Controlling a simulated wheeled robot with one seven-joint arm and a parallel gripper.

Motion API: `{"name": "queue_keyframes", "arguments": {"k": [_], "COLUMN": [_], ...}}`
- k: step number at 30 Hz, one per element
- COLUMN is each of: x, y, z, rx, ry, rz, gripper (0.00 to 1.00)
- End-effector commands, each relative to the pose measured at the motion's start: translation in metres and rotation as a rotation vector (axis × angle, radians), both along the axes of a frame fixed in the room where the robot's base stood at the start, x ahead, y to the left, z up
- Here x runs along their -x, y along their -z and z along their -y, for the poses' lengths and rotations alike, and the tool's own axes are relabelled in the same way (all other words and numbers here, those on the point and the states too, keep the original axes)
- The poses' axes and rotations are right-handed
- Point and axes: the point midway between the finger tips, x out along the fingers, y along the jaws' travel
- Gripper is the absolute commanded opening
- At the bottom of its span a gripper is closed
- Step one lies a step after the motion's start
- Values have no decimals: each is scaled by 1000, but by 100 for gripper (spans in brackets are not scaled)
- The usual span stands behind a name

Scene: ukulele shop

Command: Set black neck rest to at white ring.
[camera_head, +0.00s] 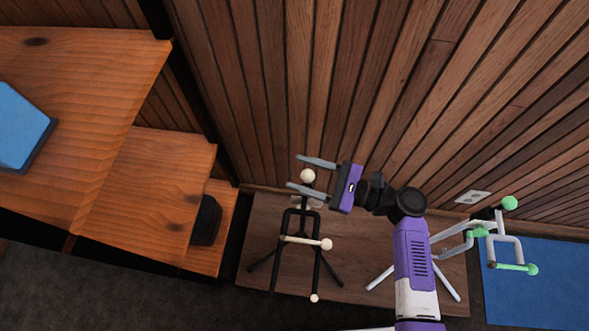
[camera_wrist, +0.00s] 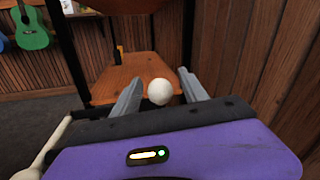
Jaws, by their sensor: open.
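A black stand (camera_head: 287,232) with splayed legs stands on a low wooden platform. A cream ball (camera_head: 307,175) tops its upright. This ball also shows in the wrist view (camera_wrist: 160,91). A pale part sits just below the ball; I cannot tell whether it is the white ring. The black neck rest is not clearly distinguishable at the stand's top. A cream crossbar with a ball end (camera_head: 326,244) crosses the stand lower down. My gripper (camera_head: 293,170) is open, its fingers on either side of the top ball. In the wrist view, gaps show between ball and fingers (camera_wrist: 159,76).
A white stand with green balls (camera_head: 508,243) stands to the right, near a blue mat (camera_head: 540,290). A wood-panelled wall (camera_head: 400,90) rises close behind. Wooden shelves (camera_head: 150,190) are at the left, with a blue object (camera_head: 20,125) on top. The low wooden platform (camera_head: 352,225) carries the black stand.

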Motion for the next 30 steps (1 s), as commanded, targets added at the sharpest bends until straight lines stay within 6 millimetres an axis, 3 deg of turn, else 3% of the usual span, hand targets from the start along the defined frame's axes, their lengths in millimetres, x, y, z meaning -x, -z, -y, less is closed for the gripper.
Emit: {"name": "queue_keyframes", "arguments": {"k": [6, 14, 22, 30], "x": [-6, -7, -7, -7], "y": [0, 0, 0, 0], "z": [-16, -17, -17, -17], "rx": [0, -1, 0, 0], "ry": [0, 1, 1, 1], "rz": [0, -1, 0, 0], "gripper": [52, 52, 2, 0]}}
